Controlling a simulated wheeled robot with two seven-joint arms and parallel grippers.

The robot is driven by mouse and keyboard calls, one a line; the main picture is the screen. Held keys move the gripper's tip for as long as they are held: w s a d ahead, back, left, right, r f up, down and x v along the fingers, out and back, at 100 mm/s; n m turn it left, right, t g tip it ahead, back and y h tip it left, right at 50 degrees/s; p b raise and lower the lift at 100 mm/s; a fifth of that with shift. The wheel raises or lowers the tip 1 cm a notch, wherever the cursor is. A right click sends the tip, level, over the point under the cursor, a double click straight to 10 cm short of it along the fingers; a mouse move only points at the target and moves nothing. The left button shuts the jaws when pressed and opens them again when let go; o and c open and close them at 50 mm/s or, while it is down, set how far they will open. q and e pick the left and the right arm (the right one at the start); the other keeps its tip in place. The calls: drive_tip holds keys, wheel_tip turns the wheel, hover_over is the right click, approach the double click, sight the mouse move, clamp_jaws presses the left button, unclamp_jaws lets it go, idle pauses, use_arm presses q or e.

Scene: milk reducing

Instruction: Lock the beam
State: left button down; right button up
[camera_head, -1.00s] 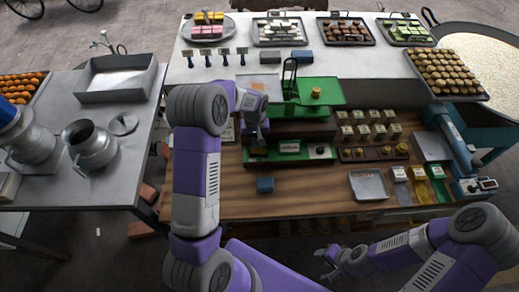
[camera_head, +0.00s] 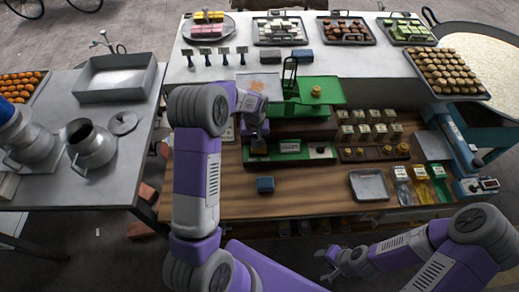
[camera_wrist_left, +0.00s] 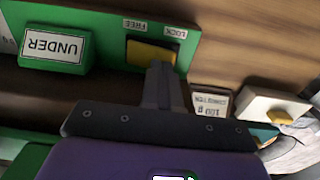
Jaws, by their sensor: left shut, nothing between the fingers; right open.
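The green balance scale (camera_head: 318,92) stands on the wooden bench, with a green panel (camera_head: 290,147) along its front. In the left wrist view a yellow slider (camera_wrist_left: 150,52) sits in a dark slot under inverted FREE and LOCK labels. My left gripper (camera_wrist_left: 165,78) is shut and empty, its fingertips at the slider's edge nearest the LOCK side; I cannot tell whether they touch. In the head view the left gripper (camera_head: 259,141) is at the panel's left end. My right gripper (camera_head: 328,266) is open and empty, low in front of the bench.
A green UNDER block (camera_wrist_left: 57,48) is beside the slot. A card reading 100 g (camera_wrist_left: 210,103) lies near the fingers. Rows of small weights (camera_head: 370,132) stand right of the panel.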

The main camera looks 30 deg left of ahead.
use_arm(q)
drive_tip(key=shift+f+b, duration=0.75)
drive_tip(key=shift+f, duration=0.3)
idle(0.4)
drive_tip(key=shift+r+p, duration=2.25)
drive_tip(key=shift+r, duration=1.35)
